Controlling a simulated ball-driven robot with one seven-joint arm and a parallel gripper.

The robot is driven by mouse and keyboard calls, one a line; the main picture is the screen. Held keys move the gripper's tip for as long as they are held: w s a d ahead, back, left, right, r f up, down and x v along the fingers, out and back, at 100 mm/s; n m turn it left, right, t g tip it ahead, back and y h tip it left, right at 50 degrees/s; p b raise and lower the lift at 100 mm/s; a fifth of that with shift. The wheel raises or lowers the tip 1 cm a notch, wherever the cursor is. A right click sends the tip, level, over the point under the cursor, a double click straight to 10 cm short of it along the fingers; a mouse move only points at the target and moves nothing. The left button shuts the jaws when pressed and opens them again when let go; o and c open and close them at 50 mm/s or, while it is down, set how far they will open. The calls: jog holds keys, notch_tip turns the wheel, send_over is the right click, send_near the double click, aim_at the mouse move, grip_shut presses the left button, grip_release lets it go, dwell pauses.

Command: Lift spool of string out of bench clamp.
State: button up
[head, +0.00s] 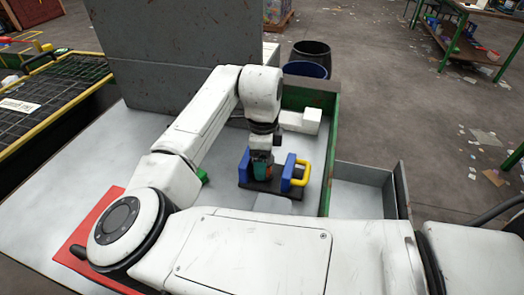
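The bench clamp stands on the grey bench right of centre, with a dark base, blue jaws (286,174) and a yellow handle (301,173). A small teal piece with a reddish-brown edge, apparently the spool of string (261,170), sits between the blue jaws. My gripper (263,152) points down directly above it, at the clamp. The fingers are small and dark here, and my wrist hides part of them. I cannot tell whether they touch the spool or are closed on it.
A green wall (329,160) edges the bench just right of the clamp. A tall grey panel (185,50) stands behind. A small green object (203,176) lies left of the clamp, partly behind my arm. A lower grey tray (360,195) lies to the right.

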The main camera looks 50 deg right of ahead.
jog(key=c, duration=0.8)
jog(key=shift+c, duration=0.2)
jog(key=shift+s+d+r+p, duration=0.2)
jog(key=shift+s+p, duration=0.25)
jog(key=shift+p, duration=0.05)
jog(key=shift+r+p, duration=3.45)
jog(key=shift+r, duration=0.8)
